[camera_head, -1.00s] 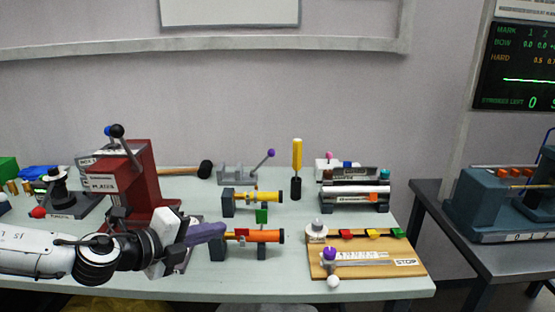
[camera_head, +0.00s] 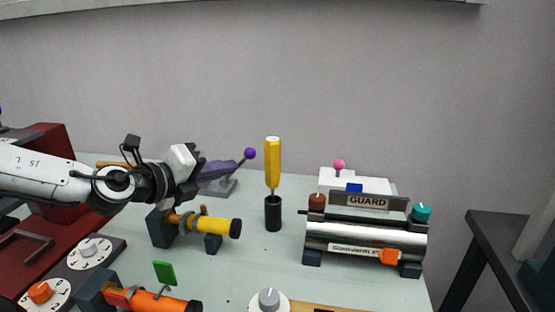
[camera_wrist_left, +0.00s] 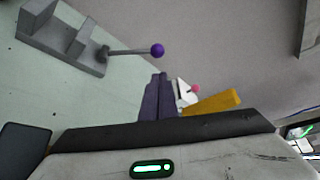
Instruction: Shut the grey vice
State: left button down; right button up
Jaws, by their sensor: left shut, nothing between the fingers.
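The grey vice stands on the bench in the head view (camera_head: 222,188), mostly hidden behind my left gripper. The wrist view shows it at top left (camera_wrist_left: 55,38), with upright blocks and a gap between them. Its lever ends in a purple knob (camera_head: 249,153), which also shows in the wrist view (camera_wrist_left: 157,50). My left gripper (camera_head: 232,168) has purple-grey fingers, shut and empty. In the wrist view its fingertips (camera_wrist_left: 158,76) appear just below the knob; I cannot tell whether they touch the lever. My right gripper is not in view.
A yellow-handled tool (camera_head: 272,170) stands in a black holder right of the vice. A yellow tube on a stand (camera_head: 215,226) is in front. A chrome cylinder unit labelled GUARD (camera_head: 365,235) is further right. A red machine (camera_head: 50,150) is at left.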

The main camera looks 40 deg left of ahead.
pick_arm(q)
jog(key=p+x, duration=0.3)
jog(key=x, duration=0.6)
jog(key=shift+w, duration=0.25)
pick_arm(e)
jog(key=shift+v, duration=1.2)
pick_arm(q)
jog(key=shift+a, duration=0.1)
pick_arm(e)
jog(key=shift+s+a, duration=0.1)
pick_arm(q)
jog(key=shift+w+r+p, duration=0.1)
jog(key=shift+p, duration=0.25)
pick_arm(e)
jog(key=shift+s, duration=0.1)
